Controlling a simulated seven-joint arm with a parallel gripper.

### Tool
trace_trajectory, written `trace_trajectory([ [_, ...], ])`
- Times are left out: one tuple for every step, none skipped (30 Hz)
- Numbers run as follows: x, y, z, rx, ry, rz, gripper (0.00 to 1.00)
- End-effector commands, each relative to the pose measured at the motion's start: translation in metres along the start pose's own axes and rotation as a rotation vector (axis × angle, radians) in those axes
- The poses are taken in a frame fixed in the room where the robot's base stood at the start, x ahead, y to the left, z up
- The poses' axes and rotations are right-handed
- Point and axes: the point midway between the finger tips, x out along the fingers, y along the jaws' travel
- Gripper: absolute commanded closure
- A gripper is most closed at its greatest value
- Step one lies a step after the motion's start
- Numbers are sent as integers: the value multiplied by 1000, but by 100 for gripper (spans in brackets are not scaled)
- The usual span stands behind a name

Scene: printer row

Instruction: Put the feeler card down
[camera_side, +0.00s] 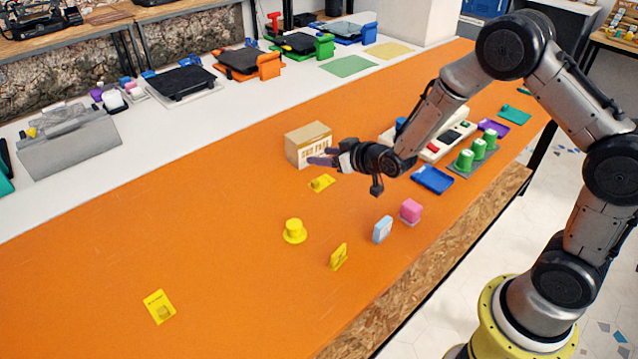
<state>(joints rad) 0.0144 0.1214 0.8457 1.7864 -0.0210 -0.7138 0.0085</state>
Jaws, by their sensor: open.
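My gripper (322,157) is open above the orange table top, its fingers pointing left in front of a cardboard box. Nothing shows between the fingers. A small yellow card (321,182) lies on the table just below the fingers, apart from them. Another yellow card (160,307) lies flat at the lower left, with a dark print on it. A third yellow piece (339,256) stands or leans near the front edge. I cannot tell from their markings which one is the feeler card.
The cardboard box (308,144) stands right behind my gripper. A yellow knob (294,231), a light blue block (382,229) and a pink block (410,211) stand nearer the front. A blue tray (432,180) and green pegs (465,160) are to the right. The left of the orange surface is mostly clear.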

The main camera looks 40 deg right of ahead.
Motion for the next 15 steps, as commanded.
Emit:
trace_trajectory([
  [2,0,11,1,-21,1,43],
  [3,0,15,1,-28,1,43],
  [4,0,18,1,-31,1,43],
  [6,0,21,1,-33,1,43],
  [7,1,24,1,-34,1,43],
  [9,1,27,1,-35,1,43],
  [10,1,31,1,-36,1,43],
  [12,1,34,1,-36,1,43],
  [14,1,39,1,-36,1,43],
  [16,1,42,1,-35,1,43],
  [17,1,44,1,-34,1,43],
  [19,1,47,1,-33,1,43],
  [20,1,49,1,-33,1,43],
  [21,1,51,1,-34,1,43],
  [22,1,54,1,-34,1,43],
])
